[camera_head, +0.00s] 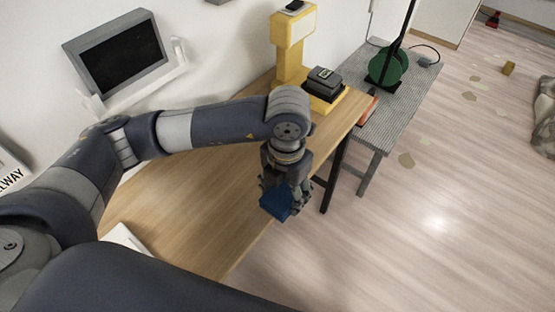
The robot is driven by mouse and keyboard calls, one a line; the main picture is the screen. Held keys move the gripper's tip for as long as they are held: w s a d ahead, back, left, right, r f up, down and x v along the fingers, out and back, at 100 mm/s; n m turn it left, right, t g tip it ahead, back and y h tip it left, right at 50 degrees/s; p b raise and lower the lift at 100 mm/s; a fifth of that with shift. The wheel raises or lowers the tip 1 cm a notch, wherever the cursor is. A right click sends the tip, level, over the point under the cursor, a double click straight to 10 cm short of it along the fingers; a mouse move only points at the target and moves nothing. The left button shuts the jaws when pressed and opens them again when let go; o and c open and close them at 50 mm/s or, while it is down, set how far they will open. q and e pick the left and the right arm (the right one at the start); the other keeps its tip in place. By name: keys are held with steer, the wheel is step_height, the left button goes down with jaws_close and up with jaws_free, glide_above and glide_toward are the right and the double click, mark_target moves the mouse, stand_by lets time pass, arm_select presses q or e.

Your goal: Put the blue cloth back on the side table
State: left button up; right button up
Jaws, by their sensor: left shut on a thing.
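The blue cloth (277,203) is bunched between the fingers of my left gripper (285,195). The gripper points down and is shut on the cloth, near the front edge of the wooden table (200,190). I cannot tell whether the cloth touches the table edge or hangs just past it. A grey ridged table (400,115) stands beyond the wooden one, to the right; I cannot tell which of the two is the side table. My right gripper is not in view.
A yellow stand (292,45) and a black device on a yellow base (324,88) are at the wooden table's far end. A green round object (387,66) with a dark pole stands on the grey table. Scraps litter the floor (440,220) at right.

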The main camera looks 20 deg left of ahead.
arm_select(q)
steer(key=w+a, duration=0.1)
steer(key=w, duration=0.2)
steer(key=w+a+p, duration=0.1)
steer(key=w+a, duration=0.1)
steer(key=w, duration=0.1)
steer(key=w+a+f, duration=0.1)
steer(key=w, duration=0.2)
steer(key=shift+w+a+p, duration=0.3)
steer(key=shift+a+p, duration=0.05)
steer(key=shift+w+a+f+p, duration=0.15)
steer(key=shift+w+f+p, duration=0.15)
steer(key=shift+f, duration=0.25)
steer(key=shift+w+a+f+p, duration=0.15)
steer(key=shift+w+f+p, duration=0.15)
steer(key=shift+f, duration=0.75)
steer(key=shift+f+b, duration=0.3)
steer(key=o, duration=1.1)
steer(key=shift+r, duration=0.1)
